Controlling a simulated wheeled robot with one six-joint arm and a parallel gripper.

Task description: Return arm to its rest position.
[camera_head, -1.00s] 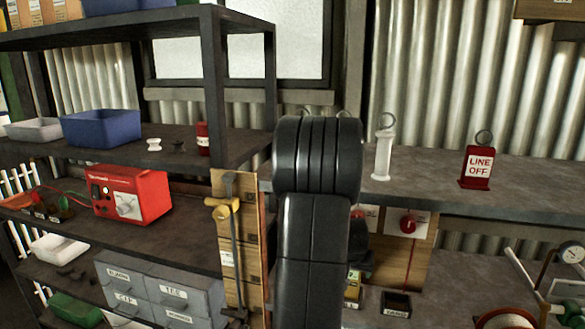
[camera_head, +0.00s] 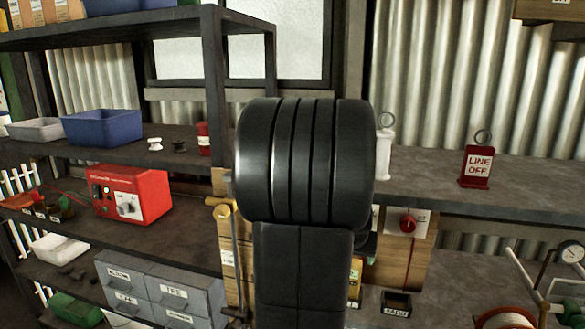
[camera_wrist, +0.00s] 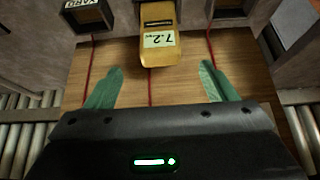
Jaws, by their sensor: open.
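In the wrist view my gripper (camera_wrist: 160,88) is open, with its two green fingers spread apart and nothing between them. The block is apart from both fingers. In the head view my black arm stands upright in the middle and hides part of the shelf and bench. My gripper does not show in the head view.
A grey bench shelf (camera_head: 530,192) holds a red "LINE OFF" tag (camera_head: 477,167) and a white ringed post (camera_head: 384,150), partly behind my arm. At left, a dark rack holds a red box (camera_head: 132,194), a blue bin (camera_head: 102,127) and grey drawers (camera_head: 160,290).

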